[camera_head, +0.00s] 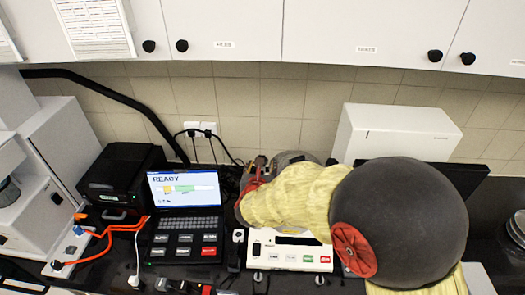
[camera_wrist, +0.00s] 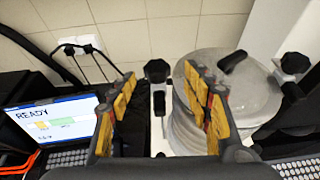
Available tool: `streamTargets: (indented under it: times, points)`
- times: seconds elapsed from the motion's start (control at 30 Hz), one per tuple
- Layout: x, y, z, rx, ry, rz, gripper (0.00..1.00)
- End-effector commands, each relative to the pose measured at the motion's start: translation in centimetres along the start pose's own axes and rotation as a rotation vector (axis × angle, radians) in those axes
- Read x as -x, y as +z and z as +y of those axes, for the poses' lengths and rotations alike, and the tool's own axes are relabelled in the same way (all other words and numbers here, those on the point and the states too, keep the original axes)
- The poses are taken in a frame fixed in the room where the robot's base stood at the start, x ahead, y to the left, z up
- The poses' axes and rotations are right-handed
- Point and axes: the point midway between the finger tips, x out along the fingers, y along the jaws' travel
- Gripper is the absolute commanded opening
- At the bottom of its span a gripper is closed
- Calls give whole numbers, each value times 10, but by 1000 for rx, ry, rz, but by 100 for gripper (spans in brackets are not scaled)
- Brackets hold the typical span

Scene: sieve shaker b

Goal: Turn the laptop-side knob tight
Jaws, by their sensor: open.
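The laptop (camera_wrist: 50,122) stands at the left with READY on its screen; it also shows in the head view (camera_head: 184,190). The black laptop-side knob (camera_wrist: 157,70) sits on its post to the left of the round sieve stack (camera_wrist: 185,125) in the wrist view. My gripper (camera_wrist: 161,82) is open, with yellow-padded fingers. The knob appears in the gap between the fingertips; I see no contact and cannot tell the depth. A second black knob (camera_wrist: 294,63) is on the stack's right side. In the head view my arm hides most of the shaker, and the laptop-side knob is not clear.
A clear lid (camera_wrist: 222,72) with a black clamp handle (camera_wrist: 233,61) tops the stack. The shaker's white control panel (camera_head: 290,255) faces front. A black box (camera_head: 120,178) and orange cables stand left of the laptop. A white box (camera_head: 395,135) stands behind my arm, below the wall cabinets (camera_head: 220,35).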

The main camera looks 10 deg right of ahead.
Motion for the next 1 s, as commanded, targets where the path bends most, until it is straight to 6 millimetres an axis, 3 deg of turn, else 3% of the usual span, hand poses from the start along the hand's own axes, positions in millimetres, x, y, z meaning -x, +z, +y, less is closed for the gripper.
streamTargets:
  times: [0.17, 0.63, 1.0]
  points:
    - [-8, -2, 6, 34, 17, 2, 50]
    - [-68, -2, 6, 31, 15, 2, 50]
    - [-79, -2, 7, 30, 17, 1, 50]
